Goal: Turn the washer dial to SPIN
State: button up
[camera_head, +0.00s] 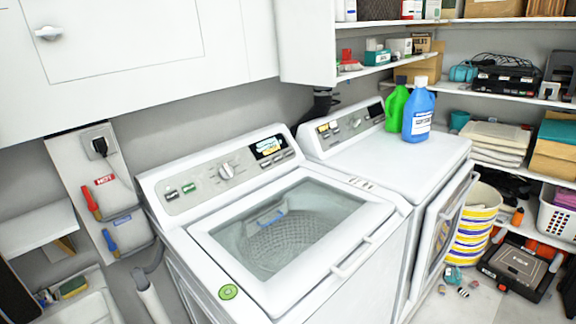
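The white washer (200,244) stands in the middle of the view with its glass-topped lid closed. Its dial (226,171) is a round white-grey knob in the middle of the sloped control panel (250,184). Green marks, a dark display and small buttons sit on the same panel. The dial's labels and the way it points are too small to read. My gripper is not in the view, and nothing touches the dial.
A dryer (415,157) stands right of the washer, bearing a green bottle (397,105) and a blue bottle (418,110). White cabinets (150,50) hang above. Loaded shelves (480,85) and a striped bucket (476,225) are at right. Red and blue valves are at left.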

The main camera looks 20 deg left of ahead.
aim_at(226, 172)
jog(key=z, duration=1.05)
jog(key=i, duration=2.8)
jog(key=u, duration=3.1)
jog(key=i, duration=0.5)
jog(key=u, duration=0.15)
